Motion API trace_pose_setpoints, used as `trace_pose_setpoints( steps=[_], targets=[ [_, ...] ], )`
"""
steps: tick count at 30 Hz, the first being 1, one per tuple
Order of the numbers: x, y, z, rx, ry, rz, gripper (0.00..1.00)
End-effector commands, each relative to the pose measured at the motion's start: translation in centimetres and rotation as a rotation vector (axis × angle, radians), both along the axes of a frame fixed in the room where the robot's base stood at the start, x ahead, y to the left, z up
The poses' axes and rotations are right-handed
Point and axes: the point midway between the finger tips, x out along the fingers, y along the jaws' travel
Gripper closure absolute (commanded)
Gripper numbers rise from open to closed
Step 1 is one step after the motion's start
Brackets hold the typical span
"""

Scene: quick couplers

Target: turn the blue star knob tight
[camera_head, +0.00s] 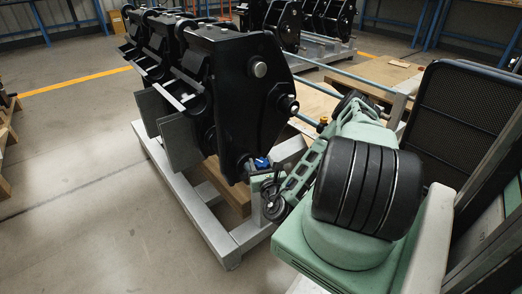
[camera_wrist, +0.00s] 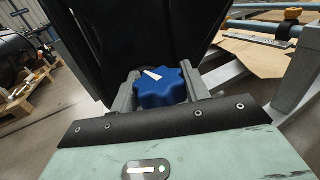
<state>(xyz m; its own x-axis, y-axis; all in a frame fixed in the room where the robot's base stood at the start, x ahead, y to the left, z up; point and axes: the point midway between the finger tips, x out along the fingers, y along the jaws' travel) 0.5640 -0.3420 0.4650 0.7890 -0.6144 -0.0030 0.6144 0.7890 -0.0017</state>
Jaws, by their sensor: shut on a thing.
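The blue star knob (camera_wrist: 162,88) sits in the middle of the wrist view, with a white pointer mark on its top aimed to the upper left. My gripper (camera_wrist: 162,92) has one grey finger on each side of the knob and is shut on it. In the head view the knob (camera_head: 262,163) is a small blue spot at the lower edge of the black coupler (camera_head: 235,90). My green arm reaches it from the right and hides part of it. The knob's shaft is hidden in both views.
The black couplers stand on a grey metal frame (camera_head: 190,205). Blue-grey rods (camera_head: 340,72) and cardboard sheets lie behind my arm. A black mesh panel (camera_head: 462,125) is at the right.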

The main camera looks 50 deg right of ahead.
Motion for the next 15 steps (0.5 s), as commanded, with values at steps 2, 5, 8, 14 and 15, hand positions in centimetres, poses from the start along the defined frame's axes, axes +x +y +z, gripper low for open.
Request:
trace_pose_setpoints(
  steps=[2, 5, 8, 14, 15],
  targets=[
    [-0.14, 0.12, 0.75, 0.007, 0.002, -0.046, 0.77],
    [-0.14, 0.07, 0.67, 0.005, 0.001, -0.094, 0.77],
    [-0.15, 0.04, 0.52, 0.004, 0.001, -0.132, 0.77],
    [-0.13, -0.02, 0.3, 0.001, -0.001, -0.18, 0.77],
    [-0.13, -0.04, 0.24, 0.001, -0.001, -0.186, 0.77]
  ],
)
